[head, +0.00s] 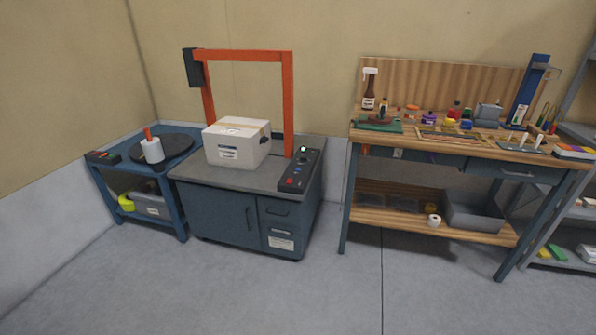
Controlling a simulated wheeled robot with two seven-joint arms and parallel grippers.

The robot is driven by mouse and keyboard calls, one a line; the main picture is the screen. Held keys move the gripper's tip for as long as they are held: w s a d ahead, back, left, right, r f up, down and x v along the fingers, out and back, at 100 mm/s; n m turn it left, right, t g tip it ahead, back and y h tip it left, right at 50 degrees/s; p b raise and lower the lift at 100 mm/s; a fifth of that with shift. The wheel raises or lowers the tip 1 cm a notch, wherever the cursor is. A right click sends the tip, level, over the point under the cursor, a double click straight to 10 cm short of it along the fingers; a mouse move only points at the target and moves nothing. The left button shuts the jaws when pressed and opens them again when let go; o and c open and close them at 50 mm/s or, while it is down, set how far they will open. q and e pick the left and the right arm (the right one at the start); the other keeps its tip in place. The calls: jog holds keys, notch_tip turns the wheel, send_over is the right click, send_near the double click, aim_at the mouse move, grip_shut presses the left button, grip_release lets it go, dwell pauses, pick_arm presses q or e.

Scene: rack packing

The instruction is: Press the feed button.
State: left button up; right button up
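A black control panel (300,170) sits on the right side of the strapping machine's grey top (228,177). It carries a lit green button or lamp (303,150), a red button (291,181) and other small controls. I cannot read which one is the feed button. A closed white box (236,144) with tan tape on top rests on the machine top, by the orange-red arch (287,100). Neither of my grippers is in the head view.
A blue stand (165,187) with a black turntable and a white roll (152,150) is left of the machine. A wooden workbench (470,145) with tools and bottles stands to the right, then a grey shelf (575,215). The floor (300,295) in front is clear.

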dwell(0.3)
pick_arm(q)
grip_shut()
jog(key=shift+a, duration=0.1)
dwell(1.5)
